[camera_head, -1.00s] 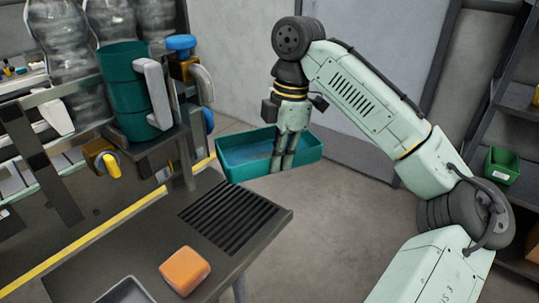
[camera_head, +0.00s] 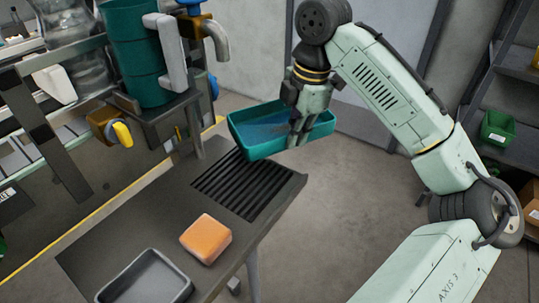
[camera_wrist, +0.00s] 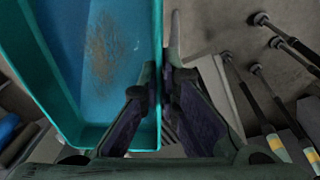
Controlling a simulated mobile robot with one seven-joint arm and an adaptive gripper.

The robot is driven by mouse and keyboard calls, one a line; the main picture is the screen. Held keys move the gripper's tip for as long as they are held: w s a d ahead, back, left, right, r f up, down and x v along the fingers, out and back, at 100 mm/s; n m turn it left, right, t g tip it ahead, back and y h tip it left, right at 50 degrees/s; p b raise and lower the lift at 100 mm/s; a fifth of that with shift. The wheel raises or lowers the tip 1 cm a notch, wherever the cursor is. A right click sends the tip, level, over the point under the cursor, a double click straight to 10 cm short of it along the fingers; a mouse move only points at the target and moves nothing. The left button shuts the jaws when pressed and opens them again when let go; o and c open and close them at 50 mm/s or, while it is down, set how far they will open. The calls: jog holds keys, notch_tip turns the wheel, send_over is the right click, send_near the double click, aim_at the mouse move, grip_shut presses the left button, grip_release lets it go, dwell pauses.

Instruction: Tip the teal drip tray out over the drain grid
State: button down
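The teal drip tray (camera_head: 262,148) is held in the air at the far right end of the bench, just beyond the drain grid (camera_head: 236,187). It looks roughly level. In the wrist view the tray (camera_wrist: 85,138) fills the left side, with a bluish inside and a brownish smudge on its floor. My gripper (camera_head: 298,140) is shut on the tray's near-right wall. In the wrist view the gripper's fingers (camera_wrist: 163,90) close on either side of that wall. The dark slatted grid is set into the bench top, and the tray's near corner overlaps its far edge in the picture.
An orange sponge-like block (camera_head: 206,239) and a grey shallow tray (camera_head: 146,280) lie on the bench (camera_head: 120,235). A teal jug (camera_head: 140,60) stands on a raised shelf at left, beside a tap (camera_head: 216,40). A green bin (camera_head: 497,127) sits on the right shelving.

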jog(key=shift+f+t+b, duration=0.15)
jog(key=shift+t+b, duration=0.35)
jog(key=shift+r, duration=0.35)
jog(key=shift+f+t+b, duration=0.1)
jog(key=shift+t+b, duration=0.55)
jog(key=shift+t, duration=0.05)
jog(key=shift+r, duration=0.3)
